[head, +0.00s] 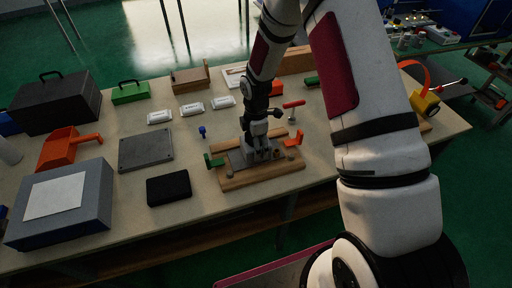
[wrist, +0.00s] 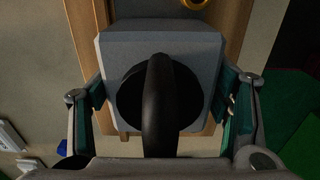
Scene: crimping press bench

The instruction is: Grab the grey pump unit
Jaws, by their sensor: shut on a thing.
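The grey pump unit (head: 238,159) sits on a wooden board (head: 235,183) near the front edge of the bench in the head view. In the wrist view the pump unit (wrist: 120,45) is a grey block with a round black part and a curved black piece over its middle. My gripper (wrist: 162,85) has its green-padded fingers on the left and right sides of the grey block, shut on it. In the head view my gripper (head: 260,143) comes down from above and hides much of the unit. Any gap beneath the unit cannot be made out.
A green piece (head: 214,161) and an orange piece (head: 293,139) flank the unit. A black block (head: 169,188), grey plate (head: 146,151) and small blue item (head: 203,132) lie left. A red-handled tool (head: 293,105) is behind, right. Bare bench (head: 125,222) shows at front left.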

